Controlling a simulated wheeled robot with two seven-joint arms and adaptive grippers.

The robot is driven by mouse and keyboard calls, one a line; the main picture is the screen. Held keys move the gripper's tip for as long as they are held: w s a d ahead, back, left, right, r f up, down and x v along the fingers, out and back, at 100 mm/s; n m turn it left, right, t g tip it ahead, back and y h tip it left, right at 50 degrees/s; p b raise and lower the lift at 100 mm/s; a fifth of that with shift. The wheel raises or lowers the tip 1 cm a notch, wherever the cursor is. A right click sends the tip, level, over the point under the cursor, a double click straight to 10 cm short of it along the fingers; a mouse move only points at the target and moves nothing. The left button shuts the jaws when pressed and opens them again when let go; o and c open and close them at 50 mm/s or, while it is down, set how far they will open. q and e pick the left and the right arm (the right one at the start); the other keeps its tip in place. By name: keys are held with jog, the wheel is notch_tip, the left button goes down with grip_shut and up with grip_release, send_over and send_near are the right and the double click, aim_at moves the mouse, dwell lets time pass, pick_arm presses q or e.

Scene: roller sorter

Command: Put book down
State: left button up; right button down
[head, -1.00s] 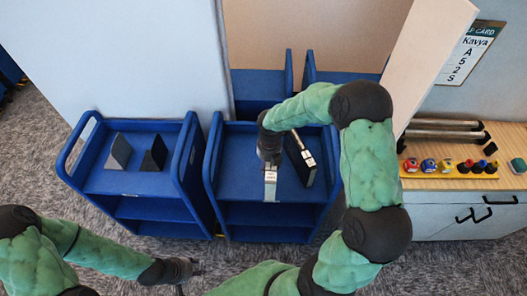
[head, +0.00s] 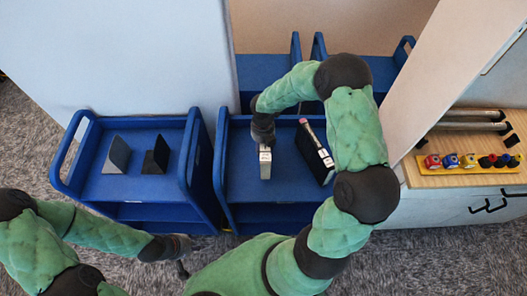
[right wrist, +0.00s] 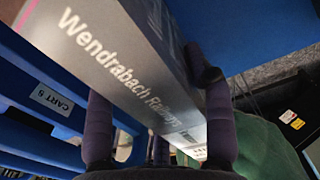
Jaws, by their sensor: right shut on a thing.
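The book (head: 265,163) is grey with a pale label on its spine and hangs upright from my right gripper (head: 262,138), over the top of the right front blue cart (head: 240,190).
A dark book (head: 315,155) with a labelled spine leans on the same cart, right of the held book. The left cart (head: 105,190) carries two bookends (head: 155,158). More blue carts (head: 265,75) stand behind. A counter (head: 470,178) with coloured stamps is at the right.

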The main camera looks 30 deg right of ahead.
jog(key=shift+f+b, duration=0.4)
jog(key=shift+f, duration=1.65)
jog(key=shift+f, duration=0.15)
jog(key=shift+c, duration=2.3)
grip_release()
notch_tip(320, 180, up, 12)
jog(key=p, duration=0.2)
jog(key=shift+p, duration=0.35)
